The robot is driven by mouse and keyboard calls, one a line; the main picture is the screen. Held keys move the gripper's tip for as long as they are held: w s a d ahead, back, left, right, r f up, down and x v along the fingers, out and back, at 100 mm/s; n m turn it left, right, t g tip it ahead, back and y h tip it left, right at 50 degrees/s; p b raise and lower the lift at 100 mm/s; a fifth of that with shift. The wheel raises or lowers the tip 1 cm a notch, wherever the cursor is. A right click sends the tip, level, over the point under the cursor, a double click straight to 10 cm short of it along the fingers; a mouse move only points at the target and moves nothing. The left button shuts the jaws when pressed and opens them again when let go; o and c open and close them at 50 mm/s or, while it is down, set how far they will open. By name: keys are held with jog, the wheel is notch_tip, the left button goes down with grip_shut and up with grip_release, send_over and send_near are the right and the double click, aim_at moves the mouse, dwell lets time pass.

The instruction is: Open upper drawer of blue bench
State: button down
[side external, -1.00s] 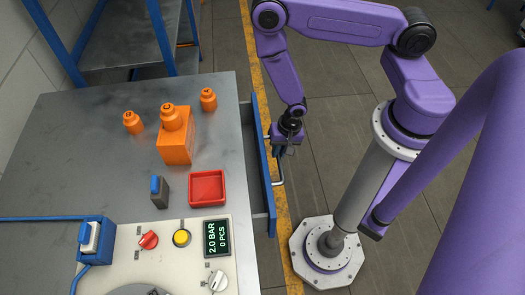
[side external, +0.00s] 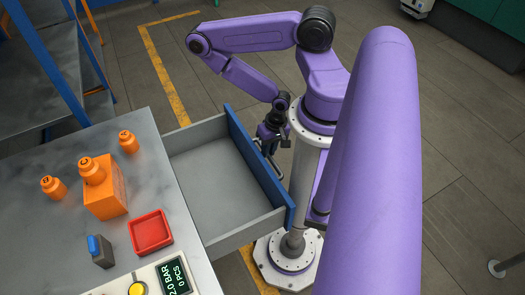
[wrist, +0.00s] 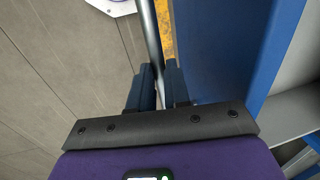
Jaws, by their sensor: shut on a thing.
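The upper drawer (side external: 220,190) of the bench stands pulled well out, with its grey inside showing empty. Its blue front (side external: 262,170) faces my arm, and it also shows in the wrist view (wrist: 225,50). A metal bar handle (wrist: 151,40) runs along that front. My gripper (wrist: 160,88) is shut on the handle, one dark finger on each side of it. In the side view my gripper (side external: 270,140) is at the outer face of the drawer front, and its fingertips are partly hidden there.
A control panel (side external: 150,280) is at the front. A blue shelf rack (side external: 85,60) stands behind.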

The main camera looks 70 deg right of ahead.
jog(key=shift+d, duration=0.1)
jog(key=c, duration=1.1)
grip_release()
jog(key=w+a, duration=1.8)
jog(key=a, duration=0.1)
jog(key=shift+w, duration=0.35)
jog(key=shift+w+r, duration=0.1)
jog(key=shift+r, duration=0.25)
jog(key=s+d+r+n, duration=0.1)
jog(key=r, duration=0.8)
jog(key=s+r+n, duration=0.1)
jog(key=s+r, duration=0.1)
jog(key=r, duration=0.8)
jog(key=shift+s+d+n, duration=0.15)
jog(key=shift+d+n, duration=0.2)
jog(key=shift+n, duration=0.05)
jog(key=shift+r, duration=0.1)
